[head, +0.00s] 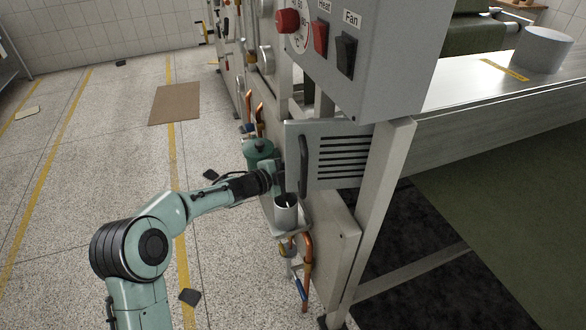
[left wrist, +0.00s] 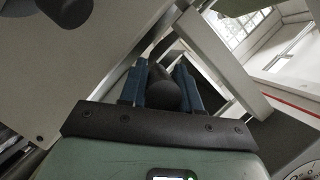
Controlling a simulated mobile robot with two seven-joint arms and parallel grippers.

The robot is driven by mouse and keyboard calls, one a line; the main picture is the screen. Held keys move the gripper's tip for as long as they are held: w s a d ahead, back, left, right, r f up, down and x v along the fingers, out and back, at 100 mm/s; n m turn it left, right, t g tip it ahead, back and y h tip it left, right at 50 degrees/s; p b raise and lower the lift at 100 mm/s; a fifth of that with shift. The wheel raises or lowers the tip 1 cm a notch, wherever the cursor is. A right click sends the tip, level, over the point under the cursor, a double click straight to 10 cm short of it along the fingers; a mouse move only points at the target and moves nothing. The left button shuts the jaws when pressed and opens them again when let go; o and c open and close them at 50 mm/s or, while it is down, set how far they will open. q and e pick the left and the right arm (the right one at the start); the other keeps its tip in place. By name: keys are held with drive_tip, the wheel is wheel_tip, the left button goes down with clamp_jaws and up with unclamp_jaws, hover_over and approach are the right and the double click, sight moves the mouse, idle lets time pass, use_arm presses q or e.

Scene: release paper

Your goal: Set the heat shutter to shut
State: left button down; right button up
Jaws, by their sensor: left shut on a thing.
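The heat shutter (head: 346,158) is a grey slotted metal panel under the control box in the head view. A black upright bar handle (head: 303,160) stands at its left edge. My left gripper (head: 292,180) is at this handle, coming from the left. In the left wrist view, the blue fingers of my left gripper (left wrist: 160,88) sit on both sides of the rounded dark handle (left wrist: 167,95) and are shut on it. The shutter's exact position along its travel cannot be told. My right gripper is not in view.
The grey control box (head: 400,60) with a red knob (head: 288,21), Heat switch (head: 320,38) and Fan switch (head: 346,55) hangs above. A grey cup (head: 286,214) and green vessel (head: 259,150) are close to my left gripper. A post (head: 372,220) stands right. Floor at left is mostly clear.

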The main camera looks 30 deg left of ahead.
use_arm(q)
drive_tip(key=c, duration=0.9)
unclamp_jaws()
drive_tip(key=shift+a, duration=0.1)
drive_tip(key=v, duration=1.3)
drive_tip(key=shift+s+a, duration=0.1)
